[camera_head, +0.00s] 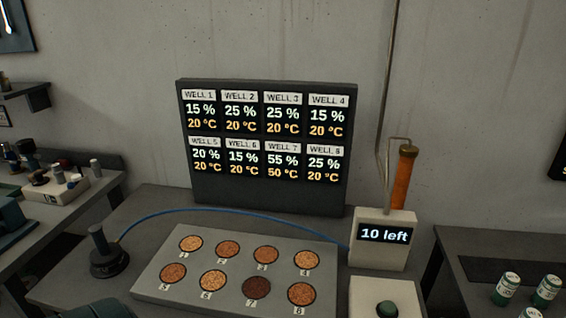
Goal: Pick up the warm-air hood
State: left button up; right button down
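The warm-air hood (109,262) appears to be the dark round piece with an upright handle at the left end of the table. It stands upright on the tabletop, just left of the grey well plate (150,286). A blue hose (215,210) runs from it in an arc behind the wells to the white box (379,254) on the right. Neither of my grippers can be made out. A dark shape cut off by the bottom edge, below the hood, is too little shown to identify.
The plate has several numbered wells; well 7 (256,288) is darkest. A display panel (268,197) stands behind, reading 55 % and 50 °C for well 7. The white box reads "10 left". A green button (387,309) is in front. Side benches hold bottles and cans (507,288).

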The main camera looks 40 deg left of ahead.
aim_at(107, 257)
jog(key=u, duration=2.6)
